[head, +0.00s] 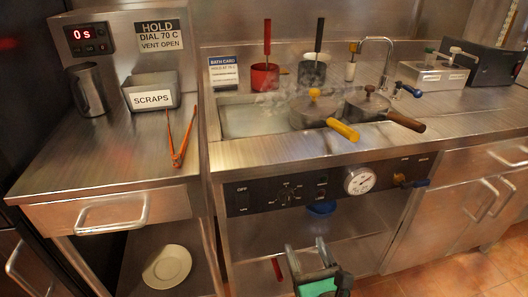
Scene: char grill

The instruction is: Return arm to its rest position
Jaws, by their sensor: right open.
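My right gripper (307,254) shows at the bottom centre of the head view, low in front of the cooking station. Its two fingers point up and away and stand apart, with nothing seen between them. It is below the control panel (290,193) and in front of the open lower shelf (350,245). A green patch shows on the hand behind the fingers. The rest of my right arm is mostly cut off by the bottom edge. My left gripper is not in view.
Two lidded pans with a yellow handle (343,130) and a brown handle (406,121) jut over the counter's front. Orange tongs (181,140) lie by the scraps bin (151,92). Floor (440,255) at right is clear.

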